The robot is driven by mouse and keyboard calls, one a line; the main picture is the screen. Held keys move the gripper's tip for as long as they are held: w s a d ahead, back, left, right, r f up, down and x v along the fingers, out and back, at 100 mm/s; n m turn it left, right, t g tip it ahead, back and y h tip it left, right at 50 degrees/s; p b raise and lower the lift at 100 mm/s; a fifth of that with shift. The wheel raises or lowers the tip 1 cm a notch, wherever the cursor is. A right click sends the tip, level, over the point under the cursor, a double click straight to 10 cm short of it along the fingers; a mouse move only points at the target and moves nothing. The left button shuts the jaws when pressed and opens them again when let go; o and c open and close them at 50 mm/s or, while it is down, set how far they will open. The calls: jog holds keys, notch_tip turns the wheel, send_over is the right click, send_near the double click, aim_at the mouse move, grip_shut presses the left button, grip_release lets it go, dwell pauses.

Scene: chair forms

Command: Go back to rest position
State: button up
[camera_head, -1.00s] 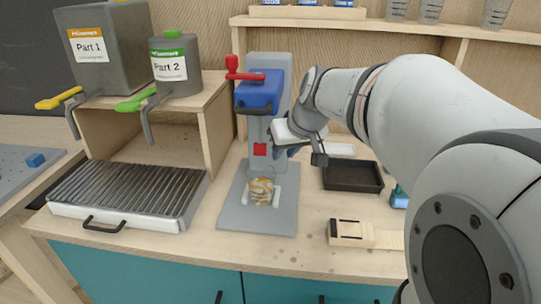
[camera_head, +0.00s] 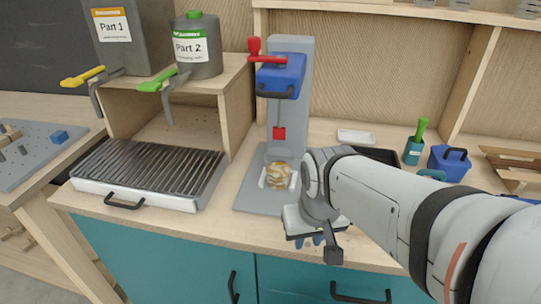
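My gripper (camera_head: 318,241) is at the front edge of the bench, in front of and to the right of the press. It points down and away, and its fingers are mostly hidden behind its own body, so I cannot tell whether it is open or shut. My arm reaches in from the right side of the view. The grey press (camera_head: 290,110) with a blue head (camera_head: 280,78) and a red lever (camera_head: 262,57) stands behind it. A marbled tan and white piece (camera_head: 278,175) sits on the press's base.
A ribbed grill-like tray (camera_head: 150,170) lies at left. Part 1 (camera_head: 125,40) and Part 2 (camera_head: 195,50) containers stand on a wooden shelf. Teal drawers (camera_head: 180,255) are below.

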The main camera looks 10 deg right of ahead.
notch_tip(320, 180, up, 6)
jog(key=p, duration=0.5)
jog(key=shift+s+r+p, duration=0.15)
jog(key=shift+r+p, duration=0.05)
jog(key=shift+p, duration=0.2)
dwell(0.3)
